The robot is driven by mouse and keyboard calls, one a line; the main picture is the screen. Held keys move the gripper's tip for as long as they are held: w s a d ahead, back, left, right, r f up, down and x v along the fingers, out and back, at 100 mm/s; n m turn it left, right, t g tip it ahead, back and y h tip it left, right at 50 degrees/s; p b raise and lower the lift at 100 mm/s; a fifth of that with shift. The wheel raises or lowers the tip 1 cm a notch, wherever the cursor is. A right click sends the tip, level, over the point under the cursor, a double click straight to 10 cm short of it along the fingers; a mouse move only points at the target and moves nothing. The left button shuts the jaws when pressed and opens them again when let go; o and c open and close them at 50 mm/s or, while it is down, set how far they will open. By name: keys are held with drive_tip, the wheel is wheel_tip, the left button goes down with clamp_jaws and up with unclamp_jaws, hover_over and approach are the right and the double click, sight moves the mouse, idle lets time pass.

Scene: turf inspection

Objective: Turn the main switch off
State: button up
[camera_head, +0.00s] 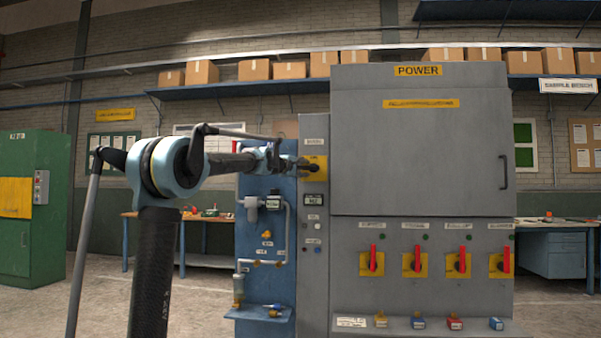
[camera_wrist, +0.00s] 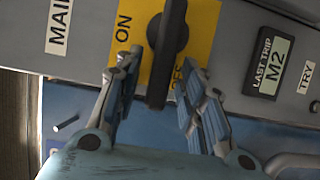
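The main switch is a black bar handle (camera_wrist: 169,42) on a yellow plate (camera_wrist: 204,28) marked ON and, partly hidden, OFF. In the wrist view the handle's lower end lies between the ON and OFF words. The yellow plate also shows in the head view (camera_head: 319,163), on the narrow grey panel; the handle there is hard to make out behind my arm's end. My gripper (camera_wrist: 158,76) is open, one finger on each side of the handle's lower end. Gaps show between the fingers and the handle. My gripper (camera_head: 297,164) is in front of the plate in the head view.
A grey POWER cabinet (camera_head: 418,150) with several red levers (camera_head: 374,258) stands right of the panel. A blue board (camera_head: 262,210) with pipes and valves adjoins its left.

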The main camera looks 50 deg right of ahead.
drive_tip(key=shift+a, duration=0.15)
drive_tip(key=v, duration=1.1)
drive_tip(key=shift+a, duration=0.35)
